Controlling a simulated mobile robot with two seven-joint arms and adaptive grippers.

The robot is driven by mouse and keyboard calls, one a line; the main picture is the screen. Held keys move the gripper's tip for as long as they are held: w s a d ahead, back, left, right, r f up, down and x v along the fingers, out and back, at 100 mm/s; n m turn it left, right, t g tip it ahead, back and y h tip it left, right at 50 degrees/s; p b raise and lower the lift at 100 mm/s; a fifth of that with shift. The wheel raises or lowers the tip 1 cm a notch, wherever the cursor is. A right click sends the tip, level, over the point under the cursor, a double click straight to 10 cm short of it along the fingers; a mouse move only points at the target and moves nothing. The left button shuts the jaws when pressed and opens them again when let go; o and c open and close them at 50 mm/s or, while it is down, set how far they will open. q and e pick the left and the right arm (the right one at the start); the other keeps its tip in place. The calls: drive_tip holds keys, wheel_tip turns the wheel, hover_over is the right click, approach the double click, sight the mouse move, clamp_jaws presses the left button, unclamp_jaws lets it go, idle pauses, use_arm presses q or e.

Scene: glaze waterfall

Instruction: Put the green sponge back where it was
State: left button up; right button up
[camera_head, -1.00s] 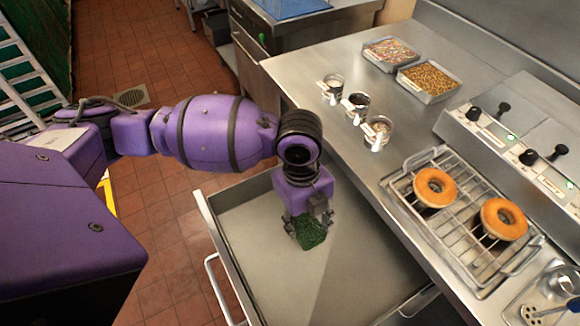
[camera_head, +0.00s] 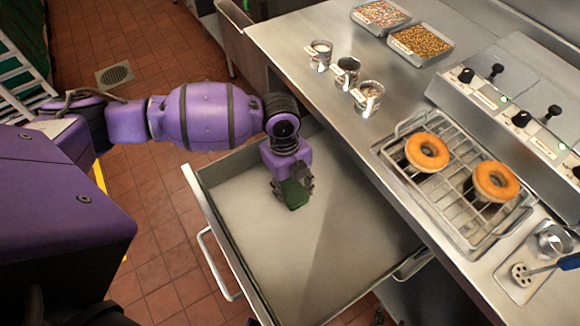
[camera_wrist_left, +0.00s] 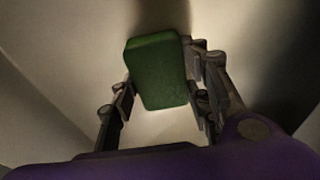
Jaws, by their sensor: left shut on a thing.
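The green sponge (camera_head: 294,194) is a small dark green block. It is held between the fingers of my left gripper (camera_head: 291,188), inside the open drawer (camera_head: 330,245) below the counter. In the left wrist view the sponge (camera_wrist_left: 158,70) sits between the two fingers of the left gripper (camera_wrist_left: 160,95), with the pale drawer floor behind it. I cannot tell whether the sponge touches the drawer floor. Apart from the sponge, the visible drawer floor is bare. My right gripper is not in view.
On the counter stand several small cups (camera_head: 347,72), two topping trays (camera_head: 421,44) and a wire rack (camera_head: 455,205) with two orange rings (camera_head: 427,152). A control panel (camera_head: 505,115) is at the right. The drawer's walls surround my left gripper; red tiled floor (camera_head: 165,215) lies outside.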

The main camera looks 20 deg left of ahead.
sight(287, 183)
use_arm(q)
drive_tip(key=shift+f, duration=0.2)
drive_tip(key=o, duration=1.1)
drive_tip(key=shift+o, duration=0.2)
wheel_tip(287, 183, up, 12)
drive_tip(key=w+a, duration=0.1)
drive_tip(key=shift+a+r+p, duration=0.2)
drive_tip(key=shift+p, duration=0.2)
